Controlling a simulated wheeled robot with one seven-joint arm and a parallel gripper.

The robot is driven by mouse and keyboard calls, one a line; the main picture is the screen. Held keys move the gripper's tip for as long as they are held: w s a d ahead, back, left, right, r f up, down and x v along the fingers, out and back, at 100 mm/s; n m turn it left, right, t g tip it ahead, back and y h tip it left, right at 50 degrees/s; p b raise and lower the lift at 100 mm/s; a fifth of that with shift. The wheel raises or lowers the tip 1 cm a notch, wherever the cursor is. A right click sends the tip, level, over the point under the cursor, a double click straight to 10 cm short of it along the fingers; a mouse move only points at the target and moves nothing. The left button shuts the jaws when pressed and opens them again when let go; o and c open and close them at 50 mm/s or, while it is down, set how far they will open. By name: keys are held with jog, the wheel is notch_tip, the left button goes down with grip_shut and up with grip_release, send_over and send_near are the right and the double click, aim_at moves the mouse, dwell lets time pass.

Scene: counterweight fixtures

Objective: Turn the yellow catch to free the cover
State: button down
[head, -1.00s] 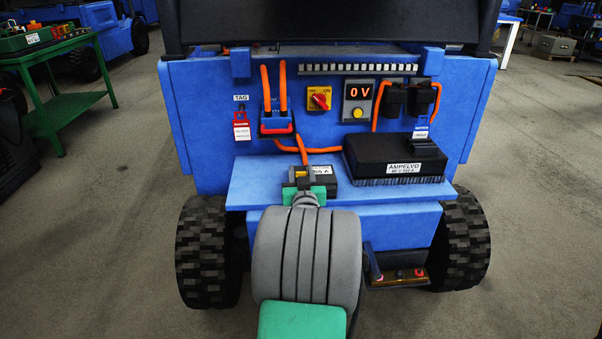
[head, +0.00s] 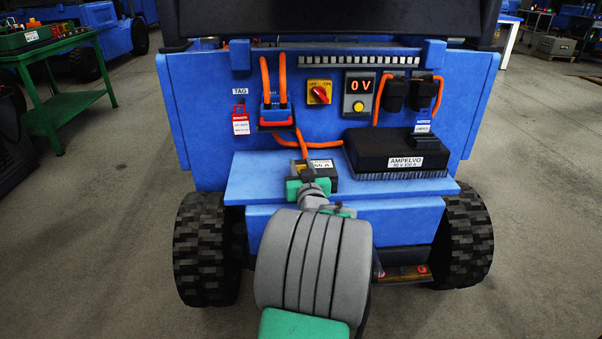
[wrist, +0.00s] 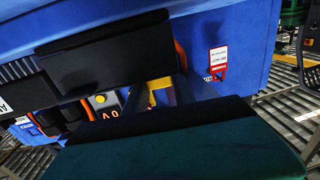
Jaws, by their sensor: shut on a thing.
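The small yellow catch (head: 301,165) is at the left end of a small black cover (head: 327,171) with a white label, on the blue ledge. Only a sliver of the catch shows in the head view; the rest is hidden by my gripper. My gripper (head: 307,174) is shut on the catch, with its green body tilted. In the wrist view, which looks upside down, my fingers (wrist: 168,90) run toward the blue panel with yellow between them. I cannot tell there how much of that yellow is the catch and how much is the switch plate behind. The cover looks seated on the ledge.
A large black box (head: 402,152) stands on the ledge to the right. Orange cables (head: 290,141) run close behind my gripper. The panel carries a red-yellow switch (head: 319,92), a 0 V display (head: 359,87) and a red tag (head: 241,124). The front left ledge is bare.

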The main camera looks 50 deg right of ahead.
jog(key=f+n+t+y+b, duration=0.1)
jog(key=b, duration=0.2)
jog(key=shift+s+d, duration=0.15)
jog(key=shift+r+n+t+y+b, duration=0.1)
jog(key=shift+n+t+y+b, duration=0.3)
jog(key=shift+y+b, duration=0.15)
jog(key=shift+r+n+t+y, duration=0.2)
jog(key=shift+n+t+y, duration=0.4)
jog(key=shift+y, duration=0.4)
jog(key=shift+r+n+t+y, duration=0.15)
jog(key=shift+n+t+y, duration=0.25)
jog(key=shift+n+y, duration=0.5)
jog(key=shift+y, duration=0.35)
jog(key=c, duration=1)
grip_release()
jog(key=shift+c, duration=0.2)
jog(key=p+v, duration=0.2)
jog(key=v, duration=0.5)
jog(key=shift+s+a, duration=0.25)
